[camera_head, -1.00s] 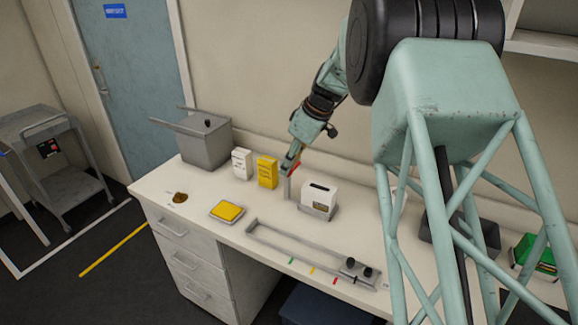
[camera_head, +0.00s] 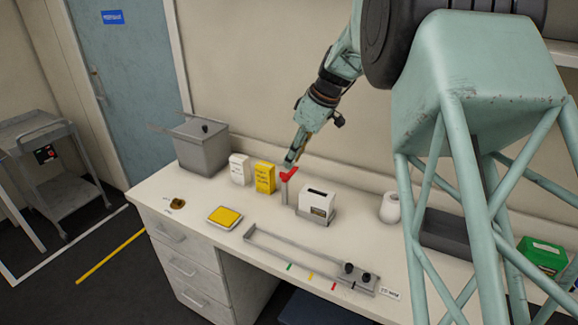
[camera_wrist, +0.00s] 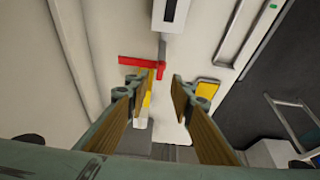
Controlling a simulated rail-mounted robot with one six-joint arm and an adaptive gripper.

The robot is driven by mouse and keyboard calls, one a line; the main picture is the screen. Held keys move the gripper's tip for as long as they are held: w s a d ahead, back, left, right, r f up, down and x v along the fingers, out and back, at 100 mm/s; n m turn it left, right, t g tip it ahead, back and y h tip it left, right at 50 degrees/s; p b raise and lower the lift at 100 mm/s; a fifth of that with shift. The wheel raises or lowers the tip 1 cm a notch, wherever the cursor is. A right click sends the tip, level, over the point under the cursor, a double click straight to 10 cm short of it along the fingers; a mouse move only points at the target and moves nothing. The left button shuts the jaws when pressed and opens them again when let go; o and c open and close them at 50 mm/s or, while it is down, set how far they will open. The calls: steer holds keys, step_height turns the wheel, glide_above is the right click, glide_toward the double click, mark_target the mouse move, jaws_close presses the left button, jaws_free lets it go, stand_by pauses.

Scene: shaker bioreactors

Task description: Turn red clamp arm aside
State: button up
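The red clamp arm (camera_head: 288,173) sits on top of a short grey post (camera_head: 284,190) at the back of the bench. In the wrist view the red clamp arm (camera_wrist: 142,63) is an angled bar lying mostly left of the post, beyond my fingertips. My gripper (camera_head: 291,160) is just above and behind it in the head view. In the wrist view my gripper (camera_wrist: 153,88) is open, with its two fingers wide apart and nothing held between them. The red arm appears apart from both fingers.
A white slotted box (camera_head: 318,202) stands right of the post. A yellow box (camera_head: 264,177) and a white box (camera_head: 239,169) stand to its left. A grey rail fixture (camera_head: 290,258) and a yellow-topped pad (camera_head: 225,216) lie in front. A grey bin (camera_head: 202,148) is at the left.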

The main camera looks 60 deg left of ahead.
steer(key=shift+v, duration=2.8)
